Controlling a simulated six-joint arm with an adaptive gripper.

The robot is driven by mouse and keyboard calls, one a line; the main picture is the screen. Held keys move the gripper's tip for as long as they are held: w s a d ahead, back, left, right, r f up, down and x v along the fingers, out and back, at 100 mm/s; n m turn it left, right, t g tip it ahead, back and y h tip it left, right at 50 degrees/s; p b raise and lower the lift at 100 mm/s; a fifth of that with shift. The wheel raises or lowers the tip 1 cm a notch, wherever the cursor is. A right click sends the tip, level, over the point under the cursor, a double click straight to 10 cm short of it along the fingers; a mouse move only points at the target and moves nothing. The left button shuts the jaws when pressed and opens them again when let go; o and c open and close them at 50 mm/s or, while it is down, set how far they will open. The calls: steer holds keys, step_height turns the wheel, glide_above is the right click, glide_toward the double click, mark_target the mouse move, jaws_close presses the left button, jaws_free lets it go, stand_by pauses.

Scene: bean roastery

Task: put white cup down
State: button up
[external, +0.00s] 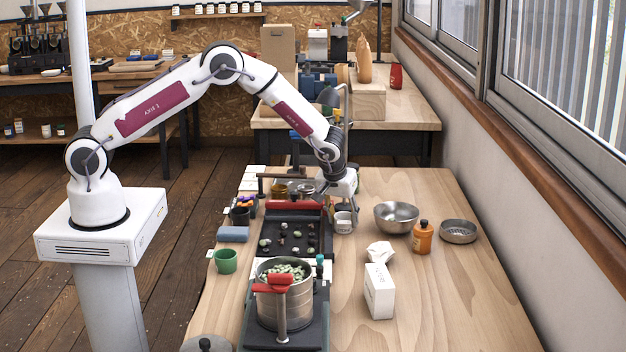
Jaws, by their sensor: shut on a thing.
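The white cup (343,225) is at the middle of the wooden table, just right of the black tray of beans. It looks upright and has a label on its front. My gripper (346,206) points down and is shut on the cup at its top. The fingers partly hide the cup's rim. The cup's bottom is at or very close to the table top; I cannot tell whether it touches.
A metal bowl (396,217), an orange bottle (422,238) and a sieve-like dish (458,231) stand to the right. A white box (379,291) and crumpled paper (380,251) are nearer. A steel pot of beans (283,305) stands at front. The table's front right is clear.

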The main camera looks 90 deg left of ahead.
step_height(320, 180, up, 10)
stand_by(0.8)
stand_by(0.8)
step_height(320, 180, up, 5)
glide_above(344, 231)
steer(key=a, duration=0.1)
steer(key=w+d+m+t+h, duration=0.1)
steer(key=w+d+m, duration=0.3)
steer(key=d, duration=0.8)
steer(key=w+d+m+t+h, duration=0.1)
steer(key=w+d+m, duration=0.3)
steer(key=d, duration=0.8)
steer(key=s+d+m+h, duration=0.3)
steer(key=d+m, duration=0.7)
steer(key=d, duration=1.6)
steer(key=shift+h, duration=0.3)
steer(key=shift+s+a+x, duration=0.1)
steer(key=shift+x, duration=1.1)
steer(key=shift+s+a+x, duration=0.15)
steer(key=shift+x, duration=1.1)
